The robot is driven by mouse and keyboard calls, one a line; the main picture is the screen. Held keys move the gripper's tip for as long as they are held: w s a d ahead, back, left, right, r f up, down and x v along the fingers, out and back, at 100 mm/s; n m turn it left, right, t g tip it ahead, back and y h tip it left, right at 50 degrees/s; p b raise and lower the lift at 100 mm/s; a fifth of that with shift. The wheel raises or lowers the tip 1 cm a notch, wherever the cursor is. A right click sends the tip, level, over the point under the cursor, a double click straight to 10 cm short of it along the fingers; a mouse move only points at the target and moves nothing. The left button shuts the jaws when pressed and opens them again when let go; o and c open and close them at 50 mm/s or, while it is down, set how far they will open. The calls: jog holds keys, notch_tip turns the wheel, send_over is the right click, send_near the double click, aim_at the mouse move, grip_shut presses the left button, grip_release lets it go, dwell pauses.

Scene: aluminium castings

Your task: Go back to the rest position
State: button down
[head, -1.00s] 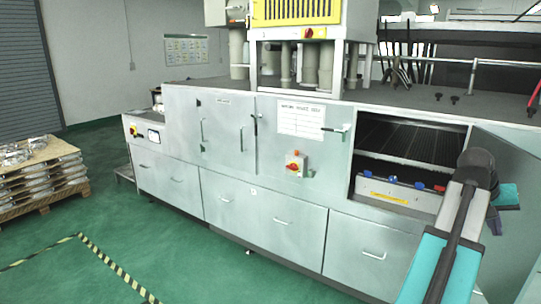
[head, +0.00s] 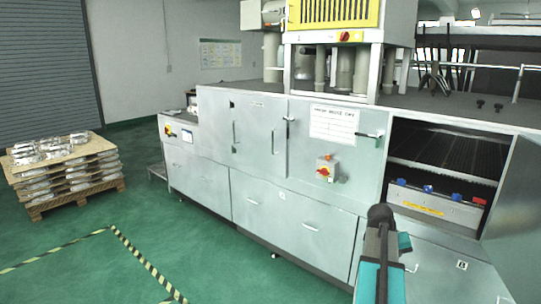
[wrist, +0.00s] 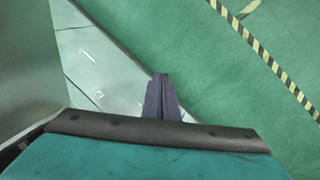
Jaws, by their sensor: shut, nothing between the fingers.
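My gripper (wrist: 162,98) shows in the wrist view as two dark fingers lying together, shut and empty. It points past the pale cabinet front toward the green floor and touches nothing that I can see. In the head view my arm, teal and dark grey, rises at the lower right in front of the cabinet's lower drawers. The gripper itself is hidden behind the arm there.
A long grey machine cabinet (head: 258,148) fills the middle and right. Its right compartment is open, with a grey unit (head: 436,204) inside and an open door (head: 515,225) beside it. A pallet (head: 65,185) of castings stands left. Green floor (head: 180,235) with striped tape is clear.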

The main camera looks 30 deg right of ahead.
jog(key=w+a+f+n+g+y+b, duration=0.1)
jog(key=w+a+f+n, duration=0.25)
jog(key=a+f, duration=1.1)
jog(key=w+a+f+n+y, duration=0.1)
jog(key=w+a+f+n, duration=0.3)
jog(key=a+f, duration=1.05)
jog(key=s+a+f+g, duration=0.1)
jog(key=s+a+f, duration=0.4)
jog(key=a, duration=0.3)
jog(key=s+a+f+g+y+b, duration=0.1)
jog(key=s+a+f, duration=0.5)
jog(key=a, duration=0.3)
jog(key=s+a+f+g+y, duration=0.1)
jog(key=s+a+f, duration=0.4)
jog(key=s+a, duration=0.3)
jog(key=shift+a+f, duration=0.2)
jog(key=shift+a, duration=0.45)
jog(key=shift+s+n, duration=0.1)
jog(key=shift+n, duration=0.15)
